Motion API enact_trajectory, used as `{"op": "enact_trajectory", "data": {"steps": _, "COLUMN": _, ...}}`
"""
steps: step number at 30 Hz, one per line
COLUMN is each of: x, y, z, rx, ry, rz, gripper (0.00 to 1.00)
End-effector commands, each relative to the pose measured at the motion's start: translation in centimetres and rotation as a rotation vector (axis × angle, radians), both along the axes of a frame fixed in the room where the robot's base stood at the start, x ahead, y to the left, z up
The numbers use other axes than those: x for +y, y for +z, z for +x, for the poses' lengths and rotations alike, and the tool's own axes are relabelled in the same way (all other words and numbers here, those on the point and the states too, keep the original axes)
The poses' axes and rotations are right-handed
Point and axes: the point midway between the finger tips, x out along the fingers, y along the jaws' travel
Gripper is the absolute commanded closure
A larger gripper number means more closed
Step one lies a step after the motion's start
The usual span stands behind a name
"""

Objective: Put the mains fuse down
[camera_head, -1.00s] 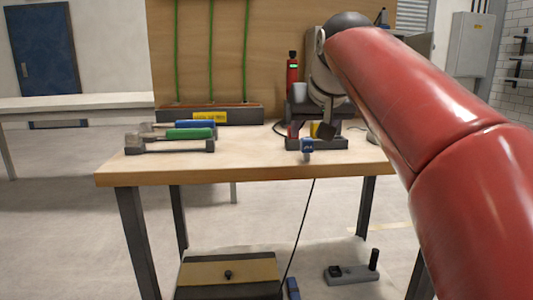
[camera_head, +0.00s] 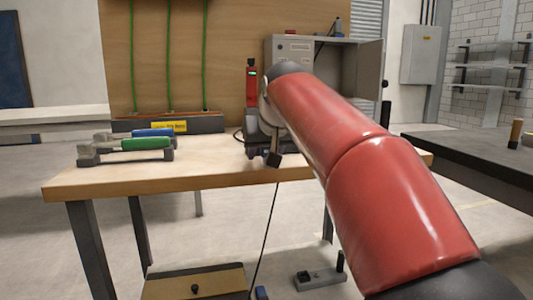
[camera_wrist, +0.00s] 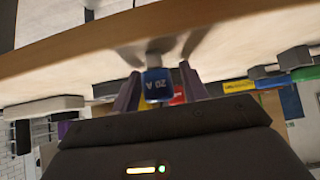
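The mains fuse (camera_wrist: 158,86) is a blue block marked 20 A with a grey metal end. In the wrist view, which is upside down, it stands between the two purple-grey fingers of my gripper (camera_wrist: 162,80), its metal end towards the pale tabletop. A gap shows between the fuse and the right finger; the left finger is very close to it. Contact with the table is hard to confirm. In the head view my gripper (camera_head: 272,159) is low at the workbench's front edge (camera_head: 190,185), and the fuse is mostly hidden.
A red device (camera_head: 252,85) stands behind my gripper. A grey cabinet (camera_head: 375,70) is open at the back. A dark table (camera_head: 480,150) stands at right. The bench's middle is clear.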

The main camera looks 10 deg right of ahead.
Motion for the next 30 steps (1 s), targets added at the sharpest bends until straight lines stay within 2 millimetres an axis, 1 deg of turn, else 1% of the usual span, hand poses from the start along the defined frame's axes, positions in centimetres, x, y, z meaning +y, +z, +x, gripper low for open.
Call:
{"op": "enact_trajectory", "data": {"steps": 1, "x": 0.0, "y": 0.0, "z": 0.0, "rx": 0.0, "ry": 0.0, "rz": 0.0, "gripper": 0.63}}
{"op": "enact_trajectory", "data": {"steps": 2, "x": 0.0, "y": 0.0, "z": 0.0, "rx": 0.0, "ry": 0.0, "rz": 0.0, "gripper": 0.67}}
{"op": "enact_trajectory", "data": {"steps": 9, "x": 0.0, "y": 0.0, "z": 0.0, "rx": 0.0, "ry": 0.0, "rz": 0.0, "gripper": 0.98}}
{"op": "enact_trajectory", "data": {"steps": 11, "x": 0.0, "y": 0.0, "z": 0.0, "rx": -0.001, "ry": 0.0, "rz": 0.0, "gripper": 1.0}}
{"op": "enact_trajectory", "data": {"steps": 17, "x": 0.0, "y": 0.2, "z": 0.0, "rx": -0.001, "ry": 0.0, "rz": 0.0, "gripper": 1.0}}
{"op": "enact_trajectory", "data": {"steps": 22, "x": 0.0, "y": 1.3, "z": 0.0, "rx": -0.001, "ry": 0.0, "rz": 0.0, "gripper": 1.0}}
{"op": "enact_trajectory", "data": {"steps": 26, "x": 0.0, "y": 3.7, "z": 0.0, "rx": -0.003, "ry": 0.0, "rz": 0.0, "gripper": 1.0}}
{"op": "enact_trajectory", "data": {"steps": 29, "x": 0.0, "y": 6.6, "z": 0.1, "rx": -0.004, "ry": 0.0, "rz": 0.0, "gripper": 1.0}}
{"op": "enact_trajectory", "data": {"steps": 30, "x": 0.0, "y": 8.0, "z": 0.1, "rx": -0.005, "ry": 0.0, "rz": 0.0, "gripper": 1.0}}
